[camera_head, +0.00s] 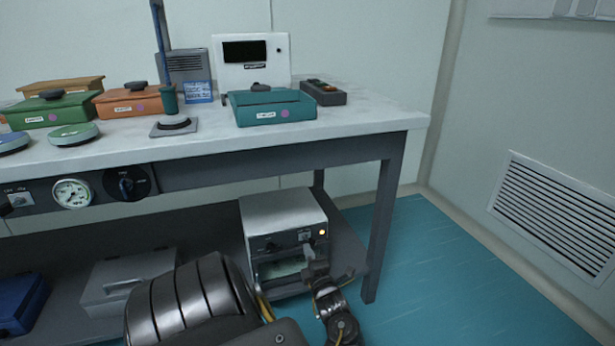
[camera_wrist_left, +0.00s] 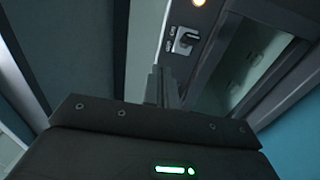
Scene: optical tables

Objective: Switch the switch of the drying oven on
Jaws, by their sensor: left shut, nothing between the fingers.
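The drying oven (camera_head: 283,209) is a white box on the lower shelf of the table, with a dark front panel and a window. My left gripper (camera_head: 308,250) is shut and empty, just below the switch. Its fingertips (camera_wrist_left: 160,73) appear close to the switch; contact cannot be told. My right gripper is not in view.
The tabletop (camera_head: 365,118) above holds several coloured boxes and a white device (camera_head: 251,62). A table leg (camera_head: 384,215) stands right of the oven. A grey case (camera_head: 125,280) and a blue box (camera_head: 22,302) are at the left. The floor at right is clear.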

